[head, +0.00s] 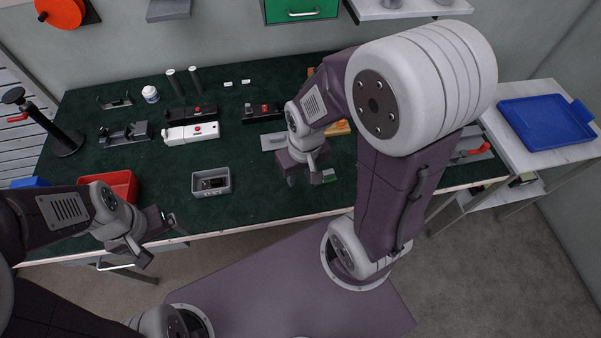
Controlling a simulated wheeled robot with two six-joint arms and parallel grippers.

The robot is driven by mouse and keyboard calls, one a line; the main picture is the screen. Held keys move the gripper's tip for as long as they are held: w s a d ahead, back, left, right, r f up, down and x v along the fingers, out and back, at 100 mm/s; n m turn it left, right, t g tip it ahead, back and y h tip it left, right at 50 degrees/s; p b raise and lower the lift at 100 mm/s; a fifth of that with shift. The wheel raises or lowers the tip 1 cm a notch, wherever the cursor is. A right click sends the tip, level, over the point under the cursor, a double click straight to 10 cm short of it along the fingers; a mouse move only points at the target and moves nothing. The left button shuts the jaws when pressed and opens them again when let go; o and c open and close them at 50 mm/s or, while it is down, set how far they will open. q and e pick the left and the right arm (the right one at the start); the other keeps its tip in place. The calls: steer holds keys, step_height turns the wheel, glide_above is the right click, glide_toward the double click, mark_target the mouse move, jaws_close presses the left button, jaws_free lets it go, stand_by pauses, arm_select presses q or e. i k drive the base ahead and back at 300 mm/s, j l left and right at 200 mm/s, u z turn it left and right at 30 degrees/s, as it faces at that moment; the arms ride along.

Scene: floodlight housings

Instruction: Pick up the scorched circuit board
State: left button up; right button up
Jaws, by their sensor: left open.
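A small grey open bin (197,189) stands on the dark green bench mat, with a dark, board-like item (213,183) lying in it. It may be the scorched circuit board, but it is too small to tell. My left gripper (163,243) is open and empty over the bench's front edge, left of and nearer than the grey bin. My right gripper (308,180) is over the mat to the right of the bin, its fingers apart with nothing visible between them. My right arm hides part of the bench behind it.
A red bin (123,183) stands behind my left gripper. Black housings (190,112) and a white housing (191,134) lie farther back. A black stand (62,140) is at the left. A blue tray (548,123) lies on a side table. The mat around the grey bin is clear.

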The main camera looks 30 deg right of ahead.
mark_target(212, 183)
steer(key=i+j+z, duration=0.15)
steer(key=j, duration=0.95)
steer(key=j+z, duration=0.15)
steer(key=j, duration=0.9)
